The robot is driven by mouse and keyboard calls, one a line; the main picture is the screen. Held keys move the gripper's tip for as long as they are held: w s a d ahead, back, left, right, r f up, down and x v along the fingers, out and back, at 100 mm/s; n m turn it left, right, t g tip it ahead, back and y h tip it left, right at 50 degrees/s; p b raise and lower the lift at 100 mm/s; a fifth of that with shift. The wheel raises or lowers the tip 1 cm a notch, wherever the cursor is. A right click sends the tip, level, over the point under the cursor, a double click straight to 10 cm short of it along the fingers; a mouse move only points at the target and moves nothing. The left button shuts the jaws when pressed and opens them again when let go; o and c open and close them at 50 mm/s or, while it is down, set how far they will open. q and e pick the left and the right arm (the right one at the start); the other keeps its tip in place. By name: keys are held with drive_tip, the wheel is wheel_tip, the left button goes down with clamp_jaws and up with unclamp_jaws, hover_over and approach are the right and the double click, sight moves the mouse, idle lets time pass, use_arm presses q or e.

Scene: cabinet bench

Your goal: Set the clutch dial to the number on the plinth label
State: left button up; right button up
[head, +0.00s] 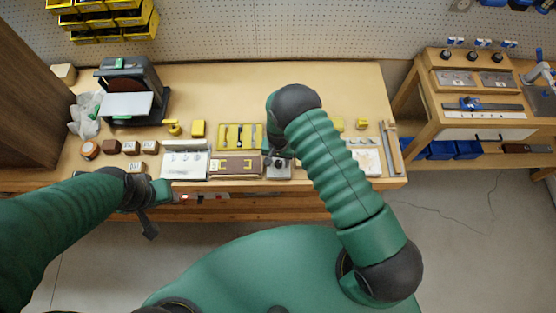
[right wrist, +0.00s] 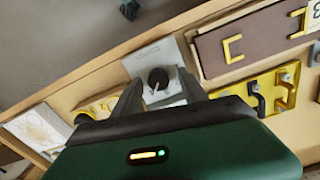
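The clutch dial is a small black knob (right wrist: 158,78) with a pale pointer line, on a grey square plate (right wrist: 166,54). In the head view the plate (head: 279,172) sits at the bench's front edge, partly covered by my right gripper (head: 279,158). In the right wrist view my right gripper (right wrist: 160,82) is open, its fingers on either side of the knob; contact cannot be told. A brown plinth (right wrist: 252,40) with yellow brackets lies beside the plate. Its white label (right wrist: 315,12) is cut off by the frame edge, number not clearly readable. My left gripper (head: 148,200) hangs near the front edge.
A white panel (head: 185,166) lies left of the brown plinth, with small wooden blocks (head: 136,166) further left. A yellow tool tray (head: 239,135) is behind the plinth. A black and green machine (head: 130,88) stands back left. The bench's rear middle is clear.

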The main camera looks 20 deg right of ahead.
sight(279, 163)
drive_tip(key=shift+r, duration=0.3)
wheel_tip(279, 163, up, 16)
drive_tip(key=b, duration=0.3)
drive_tip(key=shift+b, duration=0.35)
drive_tip(key=s+d+r+n+t+b, duration=0.1)
drive_tip(key=s+d+n+t+b, duration=0.1)
drive_tip(key=s+d+n+b, duration=0.3)
drive_tip(key=s+b, duration=0.4)
drive_tip(key=s, duration=0.6)
drive_tip(key=shift+d+r+t, duration=0.15)
drive_tip(key=shift+t, duration=0.15)
